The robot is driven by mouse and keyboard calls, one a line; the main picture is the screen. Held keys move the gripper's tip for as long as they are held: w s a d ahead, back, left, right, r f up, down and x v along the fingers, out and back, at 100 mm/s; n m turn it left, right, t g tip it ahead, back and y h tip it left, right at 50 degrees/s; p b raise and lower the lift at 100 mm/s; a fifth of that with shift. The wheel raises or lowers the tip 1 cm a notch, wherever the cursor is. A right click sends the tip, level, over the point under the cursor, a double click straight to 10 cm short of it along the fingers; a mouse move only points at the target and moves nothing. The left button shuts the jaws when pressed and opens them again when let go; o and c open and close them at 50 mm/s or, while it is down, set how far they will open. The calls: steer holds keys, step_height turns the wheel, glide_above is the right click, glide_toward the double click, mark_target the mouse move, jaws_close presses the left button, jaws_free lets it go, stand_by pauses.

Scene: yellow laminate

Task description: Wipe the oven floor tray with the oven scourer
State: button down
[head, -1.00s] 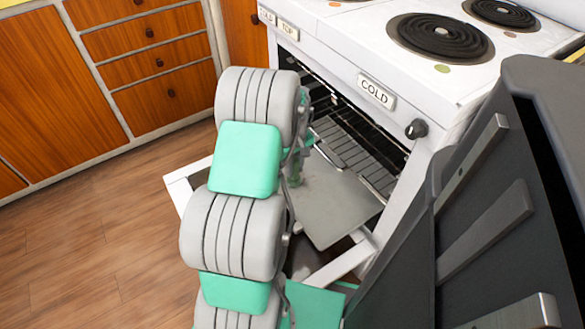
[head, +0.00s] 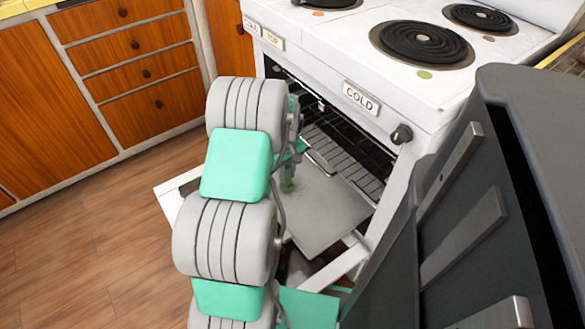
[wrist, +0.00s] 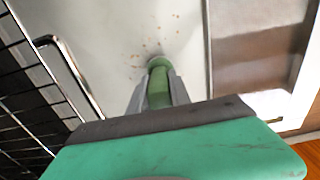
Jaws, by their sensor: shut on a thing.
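In the wrist view the tray (wrist: 112,28) is pale, with several small brown specks just beyond the scourer's end. My gripper (wrist: 158,92) is shut on the green oven scourer (wrist: 158,72), its grey fingers on either side. In the head view the scourer (head: 288,184) shows as a small green upright piece over the tray's left part, below my gripper. Its lower end is at or close to the tray; I cannot tell if it touches.
The wire rack (head: 345,152) is to the right of the scourer in the head view and at left in the wrist view (wrist: 25,100). The white oven front with a knob (head: 401,134) borders the opening. Wooden drawers (head: 146,72) stand at left; the floor there is clear.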

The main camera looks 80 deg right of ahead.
steer(key=shift+w+a+f, duration=0.1)
steer(key=shift+w+a, duration=0.2)
steer(key=shift+a, duration=0.2)
steer(key=shift+w+a+r+p, duration=0.2)
steer(key=shift+w+a+p, duration=0.55)
steer(key=shift+w+a, duration=0.25)
steer(key=shift+w+a+f, duration=0.1)
steer(key=shift+w+a, duration=0.1)
steer(key=shift+a, duration=0.1)
steer(key=shift+s+d, duration=0.1)
steer(key=shift+s+d+b, duration=0.3)
steer(key=shift+s+d, duration=0.85)
steer(key=shift+d, duration=0.2)
steer(key=shift+d, duration=0.1)
